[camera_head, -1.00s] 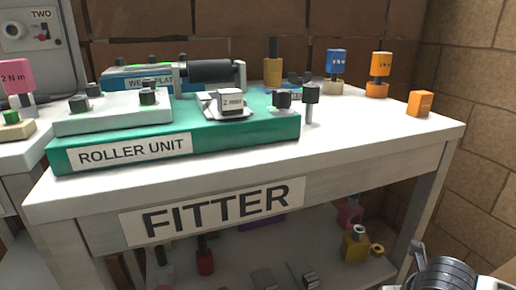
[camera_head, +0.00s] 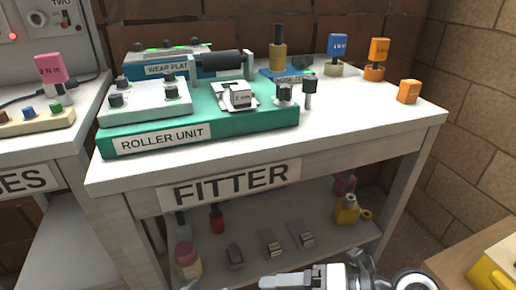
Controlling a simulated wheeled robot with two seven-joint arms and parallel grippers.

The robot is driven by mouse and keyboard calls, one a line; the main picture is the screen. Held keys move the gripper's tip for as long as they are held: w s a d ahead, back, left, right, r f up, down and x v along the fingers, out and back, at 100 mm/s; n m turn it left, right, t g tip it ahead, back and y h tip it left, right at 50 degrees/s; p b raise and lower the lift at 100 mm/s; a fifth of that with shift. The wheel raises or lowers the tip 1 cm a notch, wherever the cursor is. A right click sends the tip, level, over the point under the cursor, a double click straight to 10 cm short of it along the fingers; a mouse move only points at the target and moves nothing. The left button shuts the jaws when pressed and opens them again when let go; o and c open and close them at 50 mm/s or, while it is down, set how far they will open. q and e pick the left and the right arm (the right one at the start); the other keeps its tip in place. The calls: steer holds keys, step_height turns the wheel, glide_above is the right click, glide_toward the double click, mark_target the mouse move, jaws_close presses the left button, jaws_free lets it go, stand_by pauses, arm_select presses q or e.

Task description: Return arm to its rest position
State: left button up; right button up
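My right arm comes in at the bottom right, and its gripper (camera_head: 290,281) shows at the bottom edge, in front of the lower shelf. It points left and is partly cut off by the frame. I cannot tell whether its fingers are apart, and I see nothing clearly held in it. My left gripper cannot be made out; a small grey tip at the bottom edge, left of the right gripper, is too little to identify.
The white FITTER table (camera_head: 350,140) bears the green roller unit (camera_head: 200,130), an orange block (camera_head: 409,91) and several coloured-top tools. Its lower shelf (camera_head: 330,215) holds a red bottle (camera_head: 216,217), a pink-lidded jar (camera_head: 187,262) and metal blocks. A wooden surface (camera_head: 450,262) with a yellow object stands at right.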

steer(key=w+d+r+m+t+p, duration=0.1)
steer(key=w+r+m+t+p, duration=0.1)
steer(key=r+m+t+p, duration=0.35)
steer(key=w+d+r+m+t+p, duration=0.1)
steer(key=w+r+m+t+p, duration=0.2)
steer(key=r+m+t, duration=0.55)
arm_select(q)
steer(key=s+a+r+g+y+p, duration=0.2)
steer(key=a+r+y+p, duration=0.1)
steer(key=r+p, duration=0.4)
steer(key=shift+s+a+r+p, duration=0.2)
steer(key=shift+a+r+p, duration=0.15)
steer(key=shift+a, duration=0.4)
arm_select(e)
steer(key=s+d+f+m+g+h, duration=0.5)
steer(key=m+h, duration=0.4)
steer(key=m, duration=0.8)
step_height(320, 180, down, 2)
steer(key=shift+s+d+f+g+h, duration=0.1)
steer(key=shift+s+d+g+h, duration=0.25)
steer(key=shift+s+d, duration=0.65)
steer(key=shift+w, duration=0.1)
